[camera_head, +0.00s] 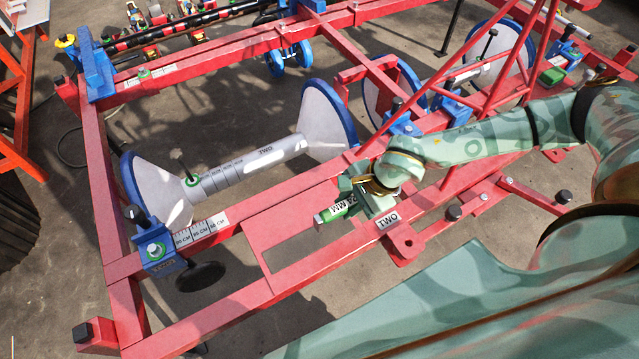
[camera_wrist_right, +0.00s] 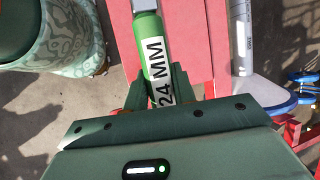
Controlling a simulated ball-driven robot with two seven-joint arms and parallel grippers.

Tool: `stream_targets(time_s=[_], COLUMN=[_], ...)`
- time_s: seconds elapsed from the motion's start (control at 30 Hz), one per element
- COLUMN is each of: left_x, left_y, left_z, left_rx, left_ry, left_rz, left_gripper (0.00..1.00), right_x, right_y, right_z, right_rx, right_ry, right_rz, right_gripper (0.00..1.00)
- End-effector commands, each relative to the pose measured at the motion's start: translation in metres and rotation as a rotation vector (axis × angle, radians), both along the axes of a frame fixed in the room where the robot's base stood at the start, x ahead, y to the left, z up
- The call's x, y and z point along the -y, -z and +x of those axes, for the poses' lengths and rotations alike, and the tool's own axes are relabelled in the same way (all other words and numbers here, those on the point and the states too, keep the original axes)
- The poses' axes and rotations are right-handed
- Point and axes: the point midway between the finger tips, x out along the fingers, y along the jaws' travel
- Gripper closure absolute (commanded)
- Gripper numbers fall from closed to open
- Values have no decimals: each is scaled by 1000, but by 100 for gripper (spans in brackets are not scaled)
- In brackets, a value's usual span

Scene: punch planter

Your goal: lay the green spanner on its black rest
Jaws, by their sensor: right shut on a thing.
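My right gripper (camera_head: 356,202) is shut on the green spanner (camera_head: 338,211), which carries a white "24 MM" label. The spanner sticks out to the left of the jaws, over the red frame near the "TWO" plate (camera_head: 388,219). In the right wrist view the spanner (camera_wrist_right: 152,45) runs up and away from between the fingers (camera_wrist_right: 160,92), with a grey metal part at its far end. I cannot tell whether it touches the red beam below. I cannot make out the black rest for certain. My left gripper is out of view.
The red planter frame (camera_head: 200,335) fills the middle. A grey roller marked "TWO" (camera_head: 265,152) lies between white discs (camera_head: 330,118) behind the spanner. Bare floor (camera_head: 60,275) shows left of the frame.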

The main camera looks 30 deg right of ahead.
Motion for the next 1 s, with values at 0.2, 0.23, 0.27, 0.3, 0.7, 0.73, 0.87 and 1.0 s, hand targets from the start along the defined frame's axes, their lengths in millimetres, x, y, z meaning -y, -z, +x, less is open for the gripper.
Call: stream_targets(time_s=[0.2, 0.23, 0.27, 0.3, 0.7, 0.73, 0.87, 1.0], left_x=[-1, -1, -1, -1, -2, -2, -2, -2], left_y=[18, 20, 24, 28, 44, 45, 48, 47], left_z=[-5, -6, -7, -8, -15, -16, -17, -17], left_rx=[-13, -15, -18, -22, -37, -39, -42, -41], left_ry=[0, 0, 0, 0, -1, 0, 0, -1], left_rz=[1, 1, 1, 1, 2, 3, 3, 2], left_gripper=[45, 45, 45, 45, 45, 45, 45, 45], right_x=[-66, -75, -79, -86, -118, -121, -118, -118], right_y=[33, 36, 45, 55, 92, 96, 116, 117], right_z=[12, 14, 15, 16, 23, 23, 23, 23], right_rx=[-1, 1, -3, -3, -1, -2, -1, 1], right_ry=[-8, -9, -5, -5, -2, -2, 1, -1], right_rz=[5, 6, 4, 3, 2, 2, 0, 1], right_gripper=[100, 100, 100, 100, 100, 100, 100, 100])
